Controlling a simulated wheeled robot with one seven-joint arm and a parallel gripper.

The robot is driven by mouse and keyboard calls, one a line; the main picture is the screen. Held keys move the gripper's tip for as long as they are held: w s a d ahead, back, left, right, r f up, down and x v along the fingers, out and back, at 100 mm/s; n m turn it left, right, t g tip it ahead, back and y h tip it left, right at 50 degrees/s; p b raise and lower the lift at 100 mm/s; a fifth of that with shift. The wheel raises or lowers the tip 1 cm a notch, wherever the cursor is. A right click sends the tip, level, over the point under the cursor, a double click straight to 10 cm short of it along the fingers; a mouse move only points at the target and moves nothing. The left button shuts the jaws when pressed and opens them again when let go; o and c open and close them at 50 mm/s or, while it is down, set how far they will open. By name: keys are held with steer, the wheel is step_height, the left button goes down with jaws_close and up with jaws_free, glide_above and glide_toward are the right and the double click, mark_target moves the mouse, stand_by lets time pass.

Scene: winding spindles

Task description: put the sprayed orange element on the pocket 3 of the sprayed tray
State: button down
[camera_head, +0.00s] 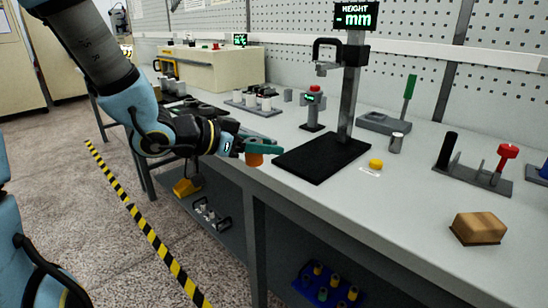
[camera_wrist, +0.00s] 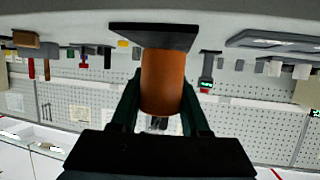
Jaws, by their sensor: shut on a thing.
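My gripper (camera_head: 258,147) is shut on the orange element (camera_head: 254,159), a plain orange cylinder. It holds the element in the air near the front edge of the workbench, left of the black base plate of the height gauge. In the wrist view, which looks upside down, the orange element (camera_wrist: 163,80) fills the space between the two dark fingers of my gripper (camera_wrist: 162,98). I cannot tell which tray is the sprayed one. A grey rack (camera_head: 236,104) with several pale cylinders stands at the back of the bench. No pocket number is readable.
The height gauge's black base (camera_head: 318,158) lies just right of my gripper, with its post (camera_head: 349,100) rising behind. A blue tray (camera_head: 305,292) with several cylinders sits on the lower shelf.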

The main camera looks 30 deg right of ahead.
steer(key=shift+a+f+b, duration=0.2)
steer(key=shift+a+b, duration=0.15)
steer(key=shift+b, duration=0.1)
